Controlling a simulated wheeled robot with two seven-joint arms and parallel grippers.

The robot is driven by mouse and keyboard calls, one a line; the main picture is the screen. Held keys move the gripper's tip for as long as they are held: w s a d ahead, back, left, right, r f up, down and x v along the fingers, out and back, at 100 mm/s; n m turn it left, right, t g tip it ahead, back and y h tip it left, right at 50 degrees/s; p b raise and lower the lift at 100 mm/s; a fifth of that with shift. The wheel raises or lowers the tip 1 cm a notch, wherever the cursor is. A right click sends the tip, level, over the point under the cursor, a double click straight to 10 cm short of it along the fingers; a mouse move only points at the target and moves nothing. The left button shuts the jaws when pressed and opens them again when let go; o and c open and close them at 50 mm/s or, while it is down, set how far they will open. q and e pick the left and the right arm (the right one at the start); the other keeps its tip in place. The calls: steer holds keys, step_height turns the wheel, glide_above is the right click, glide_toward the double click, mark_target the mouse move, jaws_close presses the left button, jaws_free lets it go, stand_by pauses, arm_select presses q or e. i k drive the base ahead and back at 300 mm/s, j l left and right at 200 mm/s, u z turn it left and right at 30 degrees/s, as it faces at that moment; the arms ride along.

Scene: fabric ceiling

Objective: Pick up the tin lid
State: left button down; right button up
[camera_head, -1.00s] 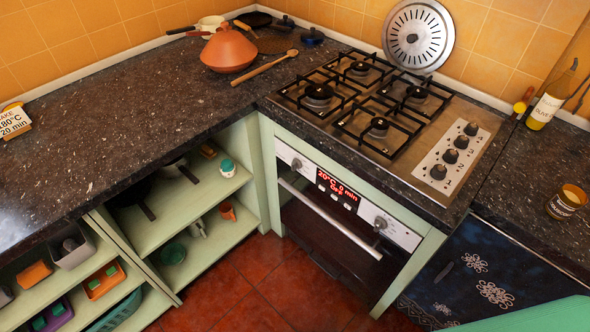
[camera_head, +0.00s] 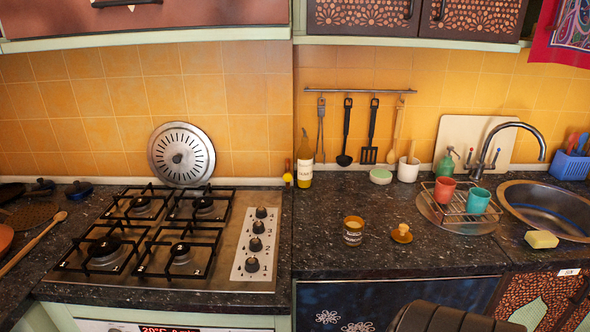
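A small golden-tan lid with a round knob on top, which looks like the tin lid (camera_head: 402,234), lies on the dark speckled countertop (camera_head: 330,258). Just left of it stands a small labelled tin (camera_head: 353,230), dark with a yellowish top. The lid and the tin are apart. Neither of my grippers shows in the head view, so whether they are open or shut is hidden.
The gas hob (camera_head: 170,240) is left of the tin. A dish rack (camera_head: 458,205) with red and teal cups, a sponge (camera_head: 541,239) and the sink (camera_head: 548,208) are to the right. A bottle (camera_head: 304,165) stands behind. A dark rounded shape (camera_head: 440,316) at the bottom edge is unclear.

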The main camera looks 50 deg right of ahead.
mark_target(401, 235)
steer(key=z, duration=2.4)
